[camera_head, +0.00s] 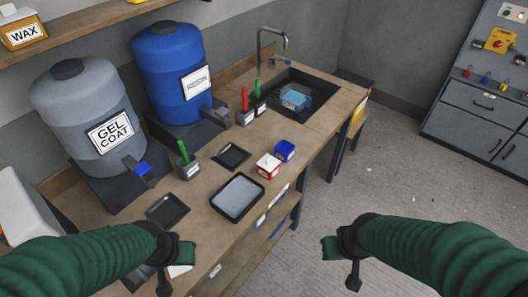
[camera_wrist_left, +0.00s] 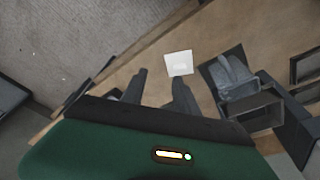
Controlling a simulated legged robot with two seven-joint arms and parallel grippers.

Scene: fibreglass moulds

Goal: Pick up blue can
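My left gripper (camera_head: 174,267) is open and empty over the near left part of the bench, well apart from the blue can. Its two fingers show spread in the left wrist view (camera_wrist_left: 159,88), where no blue can is visible. My right gripper (camera_head: 341,264) is open and empty, over the floor to the right of the bench.
A black-rimmed tray (camera_head: 238,197) lies between my left gripper and the cans. Flat black trays (camera_head: 168,209) and a holder with a green-handled tool (camera_head: 187,163) stand nearby. A white square object (camera_wrist_left: 179,63) lies beyond my left fingertips. A grey drum (camera_head: 85,105), blue drum (camera_head: 170,75) and sink (camera_head: 290,97) stand behind.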

